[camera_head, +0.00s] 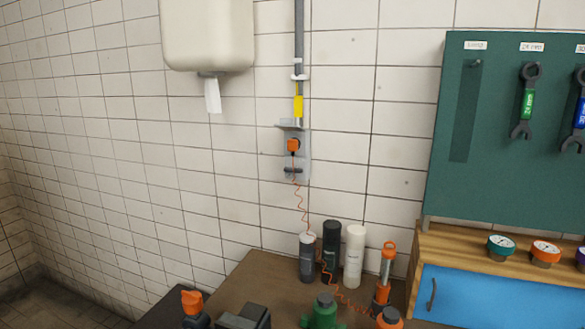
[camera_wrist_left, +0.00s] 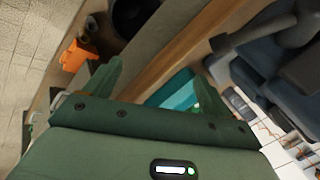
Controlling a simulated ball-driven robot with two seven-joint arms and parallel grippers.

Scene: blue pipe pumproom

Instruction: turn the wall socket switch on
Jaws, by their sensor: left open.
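The wall socket (camera_head: 303,165) is a narrow grey plate on the white tiled wall in the head view, below a yellow-marked grey pipe. An orange plug (camera_head: 292,146) sits in it, with a coiled orange cord hanging down. A small dark part (camera_head: 293,171) lies below the plug; I cannot tell if it is the switch or how it is set. My left gripper (camera_wrist_left: 158,88) shows only in the left wrist view, its two green fingers apart and nothing visibly held between them. It is away from the socket, which that view does not show. My right gripper is not in view.
Below the socket, a brown bench (camera_head: 263,280) holds a grey bottle (camera_head: 307,262), a black bottle (camera_head: 331,245), a white bottle (camera_head: 354,255) and orange-topped items. A cream dispenser (camera_head: 207,35) hangs left of the socket, a green tool board (camera_head: 500,180) right.

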